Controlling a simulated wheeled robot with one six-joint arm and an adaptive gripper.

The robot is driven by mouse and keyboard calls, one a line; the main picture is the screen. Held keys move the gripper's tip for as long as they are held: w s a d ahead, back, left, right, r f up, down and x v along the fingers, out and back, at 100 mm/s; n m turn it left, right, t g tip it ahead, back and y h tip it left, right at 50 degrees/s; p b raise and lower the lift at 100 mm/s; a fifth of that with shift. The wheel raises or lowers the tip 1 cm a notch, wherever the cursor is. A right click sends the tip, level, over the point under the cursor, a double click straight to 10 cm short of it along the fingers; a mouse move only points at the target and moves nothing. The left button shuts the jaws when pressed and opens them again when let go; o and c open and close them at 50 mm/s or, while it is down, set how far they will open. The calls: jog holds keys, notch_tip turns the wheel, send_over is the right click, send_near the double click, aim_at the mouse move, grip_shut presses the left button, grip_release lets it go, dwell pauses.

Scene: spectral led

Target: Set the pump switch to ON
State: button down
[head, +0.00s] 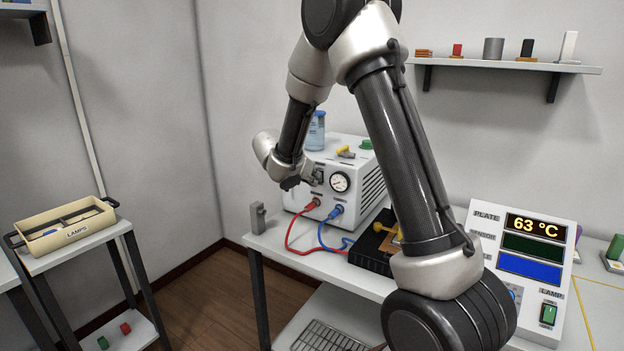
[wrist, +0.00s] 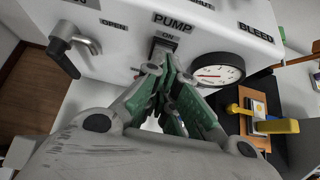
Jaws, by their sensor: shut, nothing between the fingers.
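The pump unit (head: 367,182) is a white box on the bench, with a dial gauge (head: 340,182) on its front. In the wrist view the pump switch (wrist: 162,46) is a dark rocker under the PUMP label, with ON marked at its upper end. My gripper (wrist: 163,68) is shut and empty, with its green-padded fingertips together just below and in front of the switch. The fingertips hide the switch's lower part; I cannot tell whether they touch it or which way it is set. In the head view my gripper (head: 308,178) is at the pump's front left.
A lever handle (wrist: 75,45) marked OPEN sticks out left of the switch, and the gauge (wrist: 218,70) is close on the right. Red (head: 290,232) and blue (head: 322,232) hoses hang below. A display panel (head: 530,240) reading 63 °C stands at the right.

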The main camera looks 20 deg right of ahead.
jog(key=shift+w+d+r+g+y, duration=0.25)
jog(key=shift+d+r+g+y, duration=0.1)
jog(key=shift+d+y, duration=0.15)
jog(key=shift+w+d+r+g+y, duration=0.1)
jog(key=shift+w+r+g+y, duration=0.2)
jog(key=shift+y, duration=0.2)
jog(key=shift+s+r, duration=0.1)
jog(key=shift+r, duration=0.05)
